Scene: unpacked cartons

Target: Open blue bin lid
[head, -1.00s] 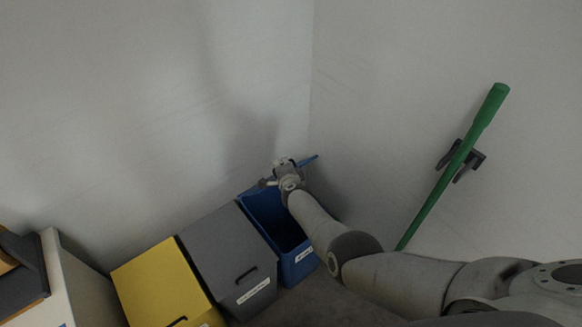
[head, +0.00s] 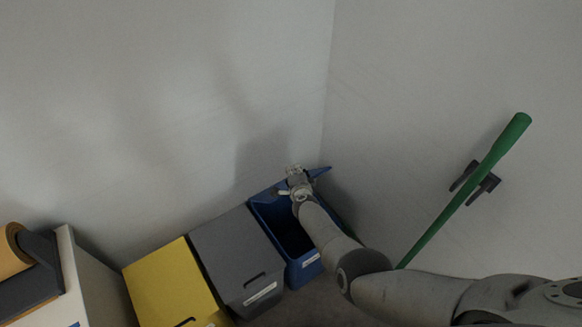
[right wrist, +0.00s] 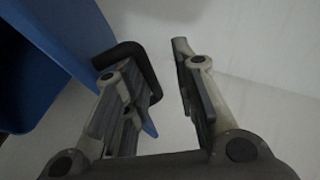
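The blue bin (head: 304,270) stands at the right end of a row of bins, near the wall corner. Its top is open and its dark inside shows. Its blue lid (head: 321,171) is raised at the back, partly hidden by my right gripper (head: 295,174). In the right wrist view the lid (right wrist: 75,32) fills the upper left, with a black loop handle (right wrist: 147,62) on it. My right gripper (right wrist: 158,70) has its fingers apart; the left finger is at the handle and seems to reach into its loop. My left gripper is not in view.
A grey bin (head: 235,258) and a yellow bin (head: 170,285) stand closed to the left. A white cabinet (head: 88,285) is further left. A green pole (head: 465,190) hangs in a dark holder on the right wall. Walls close in behind the blue bin.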

